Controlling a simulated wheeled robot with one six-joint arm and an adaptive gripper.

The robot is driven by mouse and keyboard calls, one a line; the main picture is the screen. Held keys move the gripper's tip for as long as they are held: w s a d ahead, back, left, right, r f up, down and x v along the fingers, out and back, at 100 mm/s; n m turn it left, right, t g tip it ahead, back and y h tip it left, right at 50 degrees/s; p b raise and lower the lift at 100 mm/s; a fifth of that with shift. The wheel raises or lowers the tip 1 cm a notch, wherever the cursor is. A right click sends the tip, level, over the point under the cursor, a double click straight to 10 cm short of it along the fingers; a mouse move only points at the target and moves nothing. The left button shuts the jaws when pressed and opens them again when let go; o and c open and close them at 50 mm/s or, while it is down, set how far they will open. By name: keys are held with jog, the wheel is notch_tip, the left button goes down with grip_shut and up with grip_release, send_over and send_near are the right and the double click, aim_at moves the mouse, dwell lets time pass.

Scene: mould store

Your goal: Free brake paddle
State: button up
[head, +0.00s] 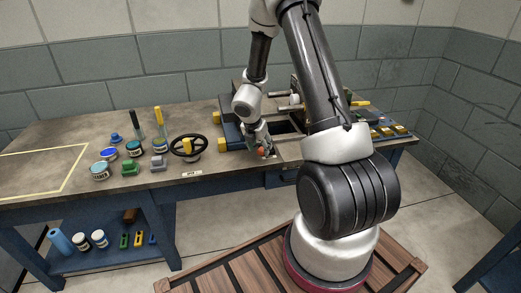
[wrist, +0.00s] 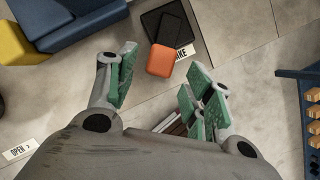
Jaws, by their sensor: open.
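The brake paddle (wrist: 161,60) has an orange, rounded square end. A black plate (wrist: 168,24) lies beside it, above a partly covered label (wrist: 186,52) of which "KE" can be read. In the head view the orange end (head: 262,151) shows small at the bench's front edge, partly hidden by my gripper (head: 266,147). In the wrist view my gripper (wrist: 164,76) is open, with green pads left and right of the orange end. The pads look apart from it; I cannot tell how deep it sits between them.
A blue and yellow machine (head: 232,135) stands behind my gripper. An "OPEN" label (wrist: 18,152) shows at lower left.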

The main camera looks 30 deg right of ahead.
jog(key=shift+x, duration=1.2)
jog(key=shift+c, duration=0.4)
jog(key=c, duration=0.9)
jog(key=shift+c, duration=0.2)
